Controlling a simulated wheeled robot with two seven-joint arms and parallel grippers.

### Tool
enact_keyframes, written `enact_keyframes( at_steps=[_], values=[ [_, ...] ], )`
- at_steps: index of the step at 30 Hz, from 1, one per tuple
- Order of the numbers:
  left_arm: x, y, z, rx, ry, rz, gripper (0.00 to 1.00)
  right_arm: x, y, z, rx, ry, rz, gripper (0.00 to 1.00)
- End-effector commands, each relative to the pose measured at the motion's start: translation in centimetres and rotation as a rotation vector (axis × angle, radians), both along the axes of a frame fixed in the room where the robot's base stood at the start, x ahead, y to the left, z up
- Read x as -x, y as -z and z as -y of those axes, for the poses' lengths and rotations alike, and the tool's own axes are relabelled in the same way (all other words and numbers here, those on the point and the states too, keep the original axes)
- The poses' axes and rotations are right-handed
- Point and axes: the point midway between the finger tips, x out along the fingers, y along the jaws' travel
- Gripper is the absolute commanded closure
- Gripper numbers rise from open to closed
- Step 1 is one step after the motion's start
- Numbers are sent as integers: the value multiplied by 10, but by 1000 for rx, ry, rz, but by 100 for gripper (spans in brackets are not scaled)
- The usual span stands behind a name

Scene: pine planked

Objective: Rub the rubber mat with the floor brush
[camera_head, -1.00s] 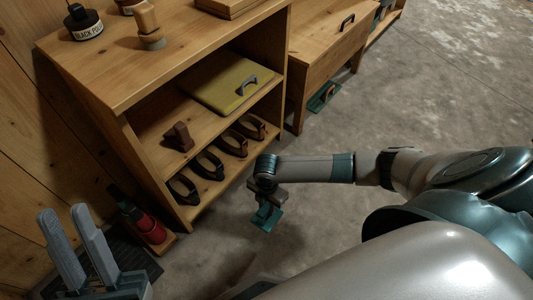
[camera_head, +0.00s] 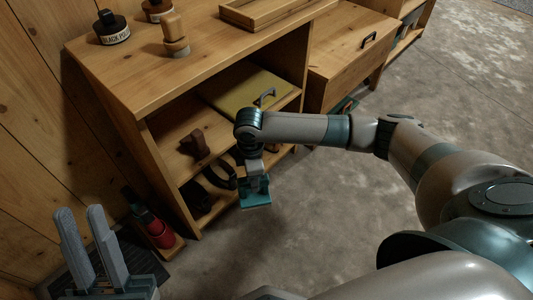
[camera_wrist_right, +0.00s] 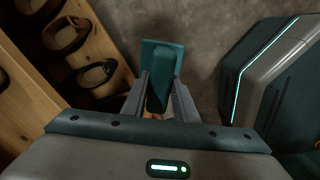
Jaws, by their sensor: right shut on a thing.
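My right gripper (camera_head: 256,180) is shut on a teal floor brush (camera_head: 257,197), held in the air in front of the shelf's right side. In the right wrist view the brush (camera_wrist_right: 163,62) sits between the two fingers of the gripper (camera_wrist_right: 160,95). Its underside is hidden. A dark mat (camera_head: 150,262), which looks like the rubber mat, lies on the floor at the lower left by the plank wall. My left gripper (camera_head: 80,212) is open and empty, and covers part of the mat in the head view. The brush is well apart from the mat.
A wooden shelf unit (camera_head: 130,75) holds strapped brushes, a yellow-green case (camera_head: 245,90) and tins on top. A red object (camera_head: 158,233) on a wooden base stands between shelf and mat. Bare concrete floor (camera_head: 340,210) is clear to the right.

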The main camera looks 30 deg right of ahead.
Motion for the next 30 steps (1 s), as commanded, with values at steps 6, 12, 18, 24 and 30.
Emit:
enact_keyframes(
  at_steps=[6, 12, 18, 24, 30],
  values=[
    [0, -1, 0, 0, 0, 1, 74, -15, -87, -13, 0, 295, 7, 92],
    [0, -1, 0, 0, 0, 1, 74, -12, -154, -19, -1, 541, 7, 92],
    [0, 0, 0, 0, 0, 0, 74, 1, -220, -18, -2, 793, 7, 92],
    [0, 0, 0, 0, 0, 0, 74, 24, -282, -10, -3, 1055, 7, 92],
    [0, 1, 0, 1, 0, -2, 74, 44, -318, -2, -1, 1234, 2, 92]
  ],
)
